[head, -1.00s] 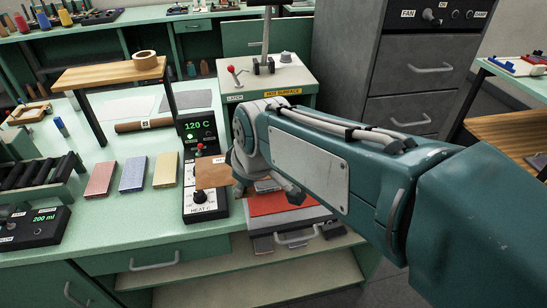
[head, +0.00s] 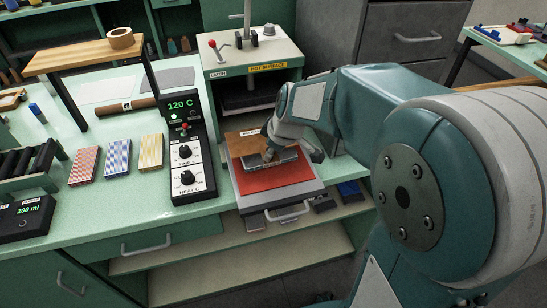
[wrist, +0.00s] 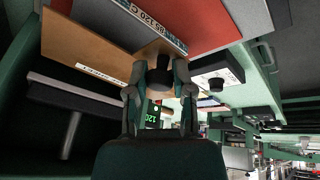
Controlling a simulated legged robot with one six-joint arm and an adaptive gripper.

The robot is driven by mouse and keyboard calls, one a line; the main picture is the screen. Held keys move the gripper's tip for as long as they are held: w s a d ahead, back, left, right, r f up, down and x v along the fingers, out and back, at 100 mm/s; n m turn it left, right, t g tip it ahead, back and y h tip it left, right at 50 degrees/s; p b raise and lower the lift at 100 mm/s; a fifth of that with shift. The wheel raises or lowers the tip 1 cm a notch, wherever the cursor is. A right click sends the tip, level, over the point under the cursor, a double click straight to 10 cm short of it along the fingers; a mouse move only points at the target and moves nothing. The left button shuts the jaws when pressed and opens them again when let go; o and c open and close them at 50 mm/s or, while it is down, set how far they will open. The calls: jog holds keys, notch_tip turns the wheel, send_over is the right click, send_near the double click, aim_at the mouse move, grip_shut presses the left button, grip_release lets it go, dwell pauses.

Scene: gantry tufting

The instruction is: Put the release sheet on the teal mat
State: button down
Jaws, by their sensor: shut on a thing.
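My gripper (head: 269,153) is shut on the brown release sheet (head: 240,146), which carries a white label. In the wrist view the fingers (wrist: 160,65) pinch an edge of the release sheet (wrist: 82,42). The sheet is over the back part of the pulled-out press drawer (head: 302,196); I cannot tell whether it touches what lies below. A red mat (head: 262,181) lies flat on the drawer, with a grey slab (head: 287,156) on it beside the sheet. The wrist view shows the slab's label, reading 95 120 C (wrist: 150,20). I see no clearly teal mat; my gripper hides part of this area.
The heat control box (head: 190,165), reading 120 C, stands left of the drawer. The press (head: 245,60), marked hot surface, stands behind it. Red, blue and yellow blocks (head: 118,157) lie on the green bench. A wooden shelf (head: 85,52) stands at the back left.

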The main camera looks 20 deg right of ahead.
aim_at(276, 157)
jog(key=shift+w+d+f, duration=0.2)
jog(key=shift+d+f, duration=0.05)
jog(key=shift+f, duration=0.05)
notch_tip(276, 157, down, 4)
jog(key=shift+w+d+r, duration=0.15)
jog(key=shift+c, duration=2.4)
grip_release()
jog(key=v, duration=1.2)
jog(key=s+a+r+m+t+h, duration=0.1)
jog(key=s+m, duration=0.8)
jog(key=s, duration=0.7)
jog(key=shift+s+a+r+m+h, duration=0.3)
jog(key=shift+a+r+h, duration=0.1)
